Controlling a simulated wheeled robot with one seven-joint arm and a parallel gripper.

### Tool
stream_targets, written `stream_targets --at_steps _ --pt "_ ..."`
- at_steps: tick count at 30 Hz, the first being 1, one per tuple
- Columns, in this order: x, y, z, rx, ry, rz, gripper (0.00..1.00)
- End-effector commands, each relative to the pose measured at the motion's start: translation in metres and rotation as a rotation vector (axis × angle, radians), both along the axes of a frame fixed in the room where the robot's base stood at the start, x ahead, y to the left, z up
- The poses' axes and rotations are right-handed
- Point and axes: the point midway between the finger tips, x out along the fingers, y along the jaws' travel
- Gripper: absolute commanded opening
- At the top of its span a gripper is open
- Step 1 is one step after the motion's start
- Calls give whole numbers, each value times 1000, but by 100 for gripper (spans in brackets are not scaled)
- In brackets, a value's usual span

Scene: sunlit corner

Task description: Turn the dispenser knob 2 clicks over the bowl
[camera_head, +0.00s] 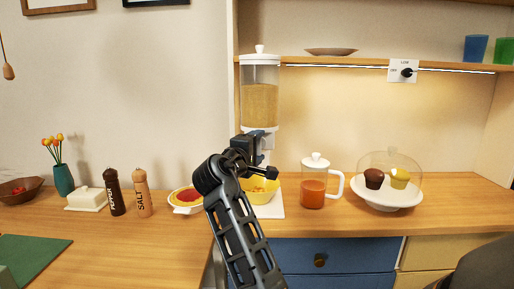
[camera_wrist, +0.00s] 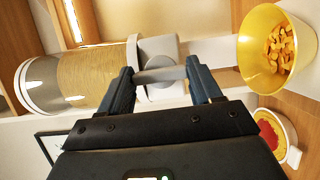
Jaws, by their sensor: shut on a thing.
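The cereal dispenser (camera_head: 260,103) stands upright on the counter, its clear hopper largely filled with tan grain; the hopper also shows sideways in the wrist view (camera_wrist: 92,75). My gripper (camera_wrist: 160,74) is shut on the grey dispenser knob (camera_wrist: 160,75), a finger on each side of it. In the head view my gripper (camera_head: 250,150) reaches the dispenser's front and hides the knob. The yellow bowl (camera_wrist: 252,60) holds several orange-brown pieces. In the head view the bowl (camera_head: 262,197) sits below the spout, partly hidden by my arm.
A white-handled dish (camera_head: 181,204) with red contents lies left of the bowl. Salt (camera_head: 142,195) and pepper (camera_head: 114,194) mills stand further left. A press jug (camera_head: 313,186) with orange-brown liquid and a domed cake stand (camera_head: 390,198) stand to the right. A shelf runs above.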

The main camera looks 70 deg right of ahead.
Motion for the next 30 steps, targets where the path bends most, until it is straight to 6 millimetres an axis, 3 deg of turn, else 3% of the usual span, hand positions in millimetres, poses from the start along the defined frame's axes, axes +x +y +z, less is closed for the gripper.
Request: stream_targets --at_steps 8,17,30 --pt "-1 0 -1 1 1 -2 89" --pt "0 3 -1 0 1 0 89" --pt "0 66 -2 1 1 1 89"
